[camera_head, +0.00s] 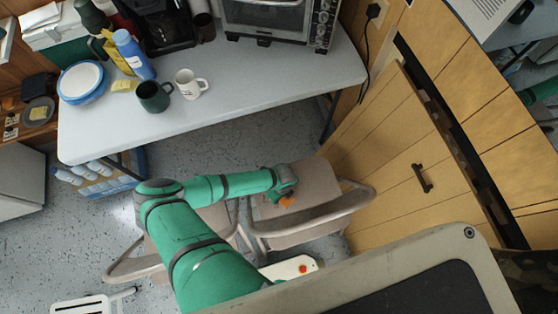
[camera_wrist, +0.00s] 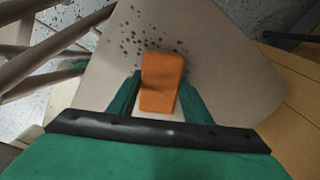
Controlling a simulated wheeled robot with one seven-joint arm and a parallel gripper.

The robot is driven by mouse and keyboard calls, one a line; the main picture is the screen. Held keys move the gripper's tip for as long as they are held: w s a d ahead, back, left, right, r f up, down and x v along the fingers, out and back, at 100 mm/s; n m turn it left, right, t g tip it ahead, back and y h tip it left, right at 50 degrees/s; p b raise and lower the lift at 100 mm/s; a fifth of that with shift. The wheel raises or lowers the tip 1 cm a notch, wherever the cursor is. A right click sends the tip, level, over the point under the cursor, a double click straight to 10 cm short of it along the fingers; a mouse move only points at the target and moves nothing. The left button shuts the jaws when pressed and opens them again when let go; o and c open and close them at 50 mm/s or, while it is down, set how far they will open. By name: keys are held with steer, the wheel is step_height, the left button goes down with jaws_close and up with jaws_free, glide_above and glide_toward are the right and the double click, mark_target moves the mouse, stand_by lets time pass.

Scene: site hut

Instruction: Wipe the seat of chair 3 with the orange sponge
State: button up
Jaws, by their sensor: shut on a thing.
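The orange sponge (camera_wrist: 162,82) is between the two green fingers of my gripper (camera_wrist: 160,98) in the wrist view. My gripper (camera_head: 284,194) is over the beige seat (camera_head: 317,178) of the right-hand folding chair. The same seat (camera_wrist: 235,75) fills much of the wrist view. Dark specks (camera_wrist: 138,40) lie on it around and beyond the sponge's far end. I cannot tell whether the sponge touches the seat. No number shows on the chair.
A second beige chair (camera_head: 125,268) stands to the left, partly hidden by my arm. A grey table (camera_head: 240,85) behind holds mugs, a blue bottle and plates. A wooden cabinet door (camera_head: 400,150) is close on the right.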

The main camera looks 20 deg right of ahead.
steer(key=shift+d+f, duration=0.15)
steer(key=shift+d, duration=1.5)
steer(key=shift+w+f, duration=0.15)
steer(key=shift+w, duration=0.6)
steer(key=shift+w+a+f, duration=0.15)
steer(key=shift+a, duration=1.55)
steer(key=shift+s+a, duration=0.2)
steer(key=shift+a, duration=1.65)
steer(key=shift+a, duration=0.15)
